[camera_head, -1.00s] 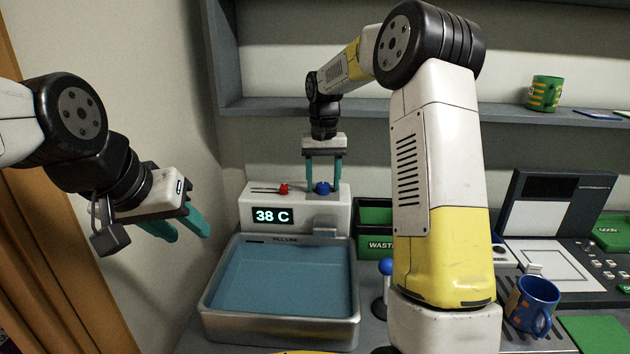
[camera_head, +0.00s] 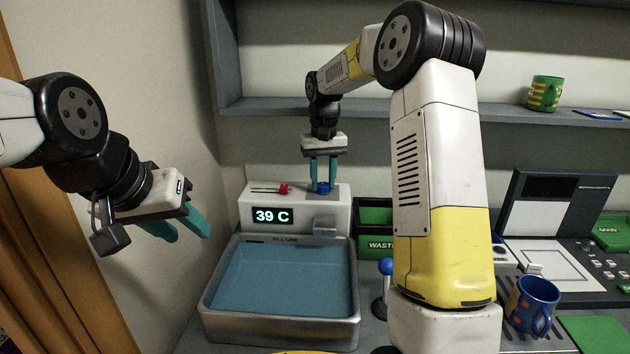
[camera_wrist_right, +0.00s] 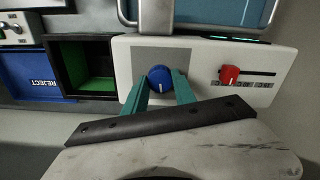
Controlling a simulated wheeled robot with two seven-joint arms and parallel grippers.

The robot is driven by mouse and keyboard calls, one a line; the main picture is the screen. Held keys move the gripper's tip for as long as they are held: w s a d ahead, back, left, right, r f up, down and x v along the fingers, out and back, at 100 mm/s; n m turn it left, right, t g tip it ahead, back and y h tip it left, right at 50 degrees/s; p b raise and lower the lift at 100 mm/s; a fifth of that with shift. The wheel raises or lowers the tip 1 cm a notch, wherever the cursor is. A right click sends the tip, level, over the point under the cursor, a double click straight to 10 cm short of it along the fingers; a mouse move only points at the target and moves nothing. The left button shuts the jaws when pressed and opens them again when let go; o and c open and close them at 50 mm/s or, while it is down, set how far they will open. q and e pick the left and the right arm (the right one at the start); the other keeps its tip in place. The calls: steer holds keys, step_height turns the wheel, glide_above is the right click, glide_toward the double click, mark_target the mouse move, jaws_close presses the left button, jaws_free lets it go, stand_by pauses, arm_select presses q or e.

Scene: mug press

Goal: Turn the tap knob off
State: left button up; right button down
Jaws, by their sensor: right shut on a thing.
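The tap unit (camera_head: 250,226) is a white box behind the basin, with a display reading 39 C. Its blue tap knob (camera_head: 323,188) is on top, and also shows in the right wrist view (camera_wrist_right: 160,78) with a pale pointer mark. My right gripper (camera_head: 323,186) points down with its teal fingers on both sides of the knob, shut on it. The spout (camera_head: 325,226) sits below, over the basin (camera_head: 282,331), which holds blue water. My left gripper (camera_head: 192,237) hangs open and empty left of the basin, its fingers a little apart.
A red slider (camera_head: 284,189) sits left of the knob. A waste bin (camera_head: 374,218) stands right of the tap unit. A blue-topped lever (camera_head: 386,267) and a blue mug (camera_head: 532,304) are further right. A shelf (camera_head: 440,113) runs behind.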

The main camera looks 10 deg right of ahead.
mark_target(323, 185)
steer(key=n, duration=0.4)
steer(key=shift+n, duration=2)
steer(key=c, duration=1)
jaws_free()
step_height(323, 185, up, 8)
steer(key=shift+f, duration=0.1)
